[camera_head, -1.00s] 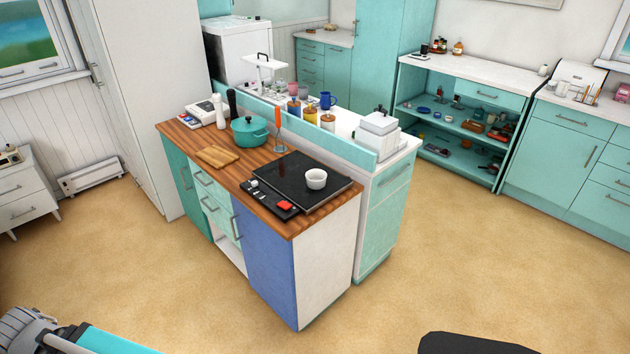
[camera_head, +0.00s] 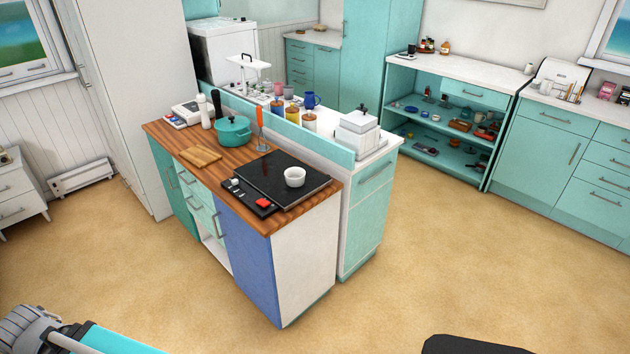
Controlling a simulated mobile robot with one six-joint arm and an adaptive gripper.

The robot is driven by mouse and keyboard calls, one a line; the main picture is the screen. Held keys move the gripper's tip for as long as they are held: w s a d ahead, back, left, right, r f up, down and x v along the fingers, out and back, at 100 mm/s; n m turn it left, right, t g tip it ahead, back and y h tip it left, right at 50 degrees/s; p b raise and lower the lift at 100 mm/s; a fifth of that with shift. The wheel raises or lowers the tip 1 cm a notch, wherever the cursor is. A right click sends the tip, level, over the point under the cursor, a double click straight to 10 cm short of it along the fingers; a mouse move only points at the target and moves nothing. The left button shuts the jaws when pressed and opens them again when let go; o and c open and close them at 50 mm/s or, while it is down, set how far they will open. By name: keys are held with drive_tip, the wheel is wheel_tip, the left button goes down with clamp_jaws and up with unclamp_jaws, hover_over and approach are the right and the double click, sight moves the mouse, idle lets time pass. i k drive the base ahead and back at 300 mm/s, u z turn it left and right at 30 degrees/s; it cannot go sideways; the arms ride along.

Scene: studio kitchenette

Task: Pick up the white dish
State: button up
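A small white dish (camera_head: 295,177), round and bowl-like, stands upright on the black cooktop (camera_head: 262,168) near the front right part of the wooden-topped island. Nothing touches it from above. Parts of my own arm show at the bottom left edge, far in front of the island. My gripper's fingers cannot be made out in the head view.
On the wooden counter (camera_head: 176,137) are a teal pot (camera_head: 233,131), a cutting board (camera_head: 200,157), an orange-handled utensil (camera_head: 260,117) and a red item (camera_head: 263,202) by the cooktop. A white lidded container (camera_head: 357,135) stands behind. The floor (camera_head: 430,260) around the island is clear.

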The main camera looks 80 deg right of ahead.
sight(294, 177)
drive_tip(key=k, duration=1.25)
drive_tip(key=z, duration=2.05)
drive_tip(key=i, duration=0.95)
drive_tip(key=z, duration=0.15)
